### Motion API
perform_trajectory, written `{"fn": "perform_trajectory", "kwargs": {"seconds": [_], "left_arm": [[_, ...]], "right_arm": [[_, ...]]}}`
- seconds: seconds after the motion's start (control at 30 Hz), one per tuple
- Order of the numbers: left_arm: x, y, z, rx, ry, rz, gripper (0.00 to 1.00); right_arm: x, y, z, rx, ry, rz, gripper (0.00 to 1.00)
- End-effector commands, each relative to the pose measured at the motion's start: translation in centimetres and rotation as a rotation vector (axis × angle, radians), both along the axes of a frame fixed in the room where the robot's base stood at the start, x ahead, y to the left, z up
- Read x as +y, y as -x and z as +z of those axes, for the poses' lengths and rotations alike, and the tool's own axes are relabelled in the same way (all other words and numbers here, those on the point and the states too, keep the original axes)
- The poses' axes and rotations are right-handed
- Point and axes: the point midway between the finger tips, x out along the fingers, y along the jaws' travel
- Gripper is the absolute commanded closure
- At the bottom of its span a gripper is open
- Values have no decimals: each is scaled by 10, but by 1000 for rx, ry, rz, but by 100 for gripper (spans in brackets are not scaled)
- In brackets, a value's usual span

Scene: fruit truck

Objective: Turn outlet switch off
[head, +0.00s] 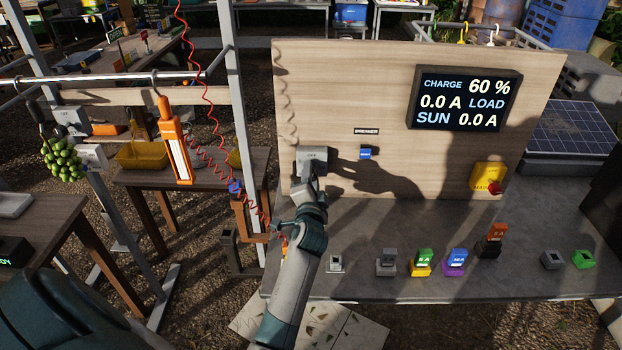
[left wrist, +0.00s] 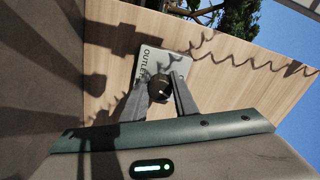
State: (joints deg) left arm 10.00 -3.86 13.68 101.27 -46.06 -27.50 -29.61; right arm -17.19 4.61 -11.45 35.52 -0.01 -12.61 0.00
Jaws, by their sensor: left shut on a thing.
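The outlet switch is a grey box (head: 311,157) on the left part of the upright wooden panel. My left gripper (head: 313,178) reaches up to the box from below in the head view. In the left wrist view its two fingers (left wrist: 160,92) are on either side of the knob, shut on it. The knob's exact setting cannot be read. My right gripper is not in view.
The panel also carries a small blue breaker (head: 365,153), a display (head: 464,98) and a yellow box with a red button (head: 489,178). Several coloured modules stand on the grey table (head: 350,275). A red coiled cord (head: 190,60) hangs at left near an orange tool (head: 174,145).

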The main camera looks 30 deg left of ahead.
Motion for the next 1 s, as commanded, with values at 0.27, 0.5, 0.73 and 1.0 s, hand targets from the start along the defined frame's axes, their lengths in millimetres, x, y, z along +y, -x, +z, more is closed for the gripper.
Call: {"fn": "perform_trajectory", "kwargs": {"seconds": [0.27,0.5,0.73,1.0], "left_arm": [[-1,1,-4,-116,199,1,96],[0,1,-4,-177,300,3,96],[-1,0,-4,-197,335,1,96],[-1,0,-4,-198,338,1,96]], "right_arm": [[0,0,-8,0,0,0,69],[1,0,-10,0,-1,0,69],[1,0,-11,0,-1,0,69],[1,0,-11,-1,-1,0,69]]}}
